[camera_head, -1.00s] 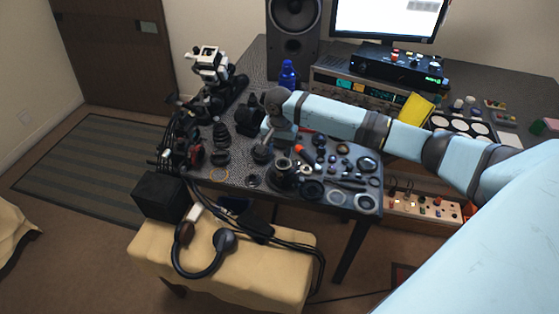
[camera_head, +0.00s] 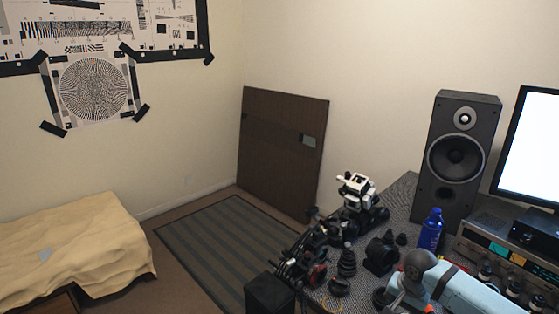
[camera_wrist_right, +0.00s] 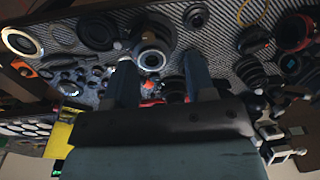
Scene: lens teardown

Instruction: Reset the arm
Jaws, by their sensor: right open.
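My right arm (camera_head: 465,292) is light blue and enters at the lower right of the head view, over the table. Its gripper end is cut off by the bottom edge there. In the right wrist view my right gripper (camera_wrist_right: 158,60) has two dark fingers set well apart. The gripper is open, with no object visibly clamped between the fingers. A round lens part (camera_wrist_right: 152,52) shows beyond and between the fingers; I cannot tell its distance from them. My left gripper is in neither view.
The patterned tabletop (camera_head: 402,190) carries several dark lens parts, a white-topped device (camera_head: 356,188), a blue bottle (camera_head: 431,230) and a tall speaker (camera_head: 456,158). A black box (camera_head: 268,294) stands by the table's left side. A striped rug (camera_head: 222,248) lies on clear floor.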

